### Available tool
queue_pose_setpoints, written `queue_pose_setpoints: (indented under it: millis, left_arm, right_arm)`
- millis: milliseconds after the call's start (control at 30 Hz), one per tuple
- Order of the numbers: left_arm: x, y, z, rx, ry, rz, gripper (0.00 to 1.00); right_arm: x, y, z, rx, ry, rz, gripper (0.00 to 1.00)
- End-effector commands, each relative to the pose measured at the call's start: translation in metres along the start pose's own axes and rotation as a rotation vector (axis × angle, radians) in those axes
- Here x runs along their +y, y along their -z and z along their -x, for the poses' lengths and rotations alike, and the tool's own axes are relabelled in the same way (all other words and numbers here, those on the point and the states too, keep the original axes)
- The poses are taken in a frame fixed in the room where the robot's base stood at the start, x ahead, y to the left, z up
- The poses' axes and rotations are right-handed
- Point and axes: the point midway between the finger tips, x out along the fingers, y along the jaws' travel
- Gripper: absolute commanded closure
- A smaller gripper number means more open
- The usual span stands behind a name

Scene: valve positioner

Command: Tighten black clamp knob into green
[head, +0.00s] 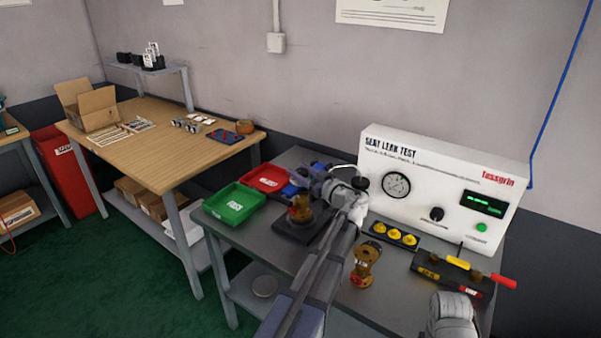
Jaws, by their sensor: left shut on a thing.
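My left gripper (313,183) is above the black clamp fixture (291,230), at the upper end of my arm that reaches in from the bottom middle. It is shut at the top of the fixture, where the black clamp knob is; the fingers and wrist hide the knob, and its green mark cannot be made out. A brass valve body (299,210) stands upright in the fixture, just under the gripper.
The green tray (235,204) and red tray (267,179) lie left of the fixture. Another brass valve (365,265) stands right of my arm. The white leak test box (440,190), a holder with yellow caps (393,235) and a red-handled tool (492,278) are to the right.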

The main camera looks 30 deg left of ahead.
Motion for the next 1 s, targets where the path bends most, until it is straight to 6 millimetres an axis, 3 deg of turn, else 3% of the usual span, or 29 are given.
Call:
queue_pose_setpoints:
  millis: [700, 1000]
  left_arm:
    - [-0.0014, -0.0002, 0.0010, 0.000, -0.548, 0.000, 1.00]
    - [0.0012, -0.0002, 0.0012, 0.000, -0.705, 0.000, 1.00]
  right_arm:
    - [0.0000, 0.0000, -0.0001, 0.000, 0.000, 0.000, 0.50]
    - [0.0000, 0.0000, -0.0001, 0.000, 0.000, 0.000, 0.50]
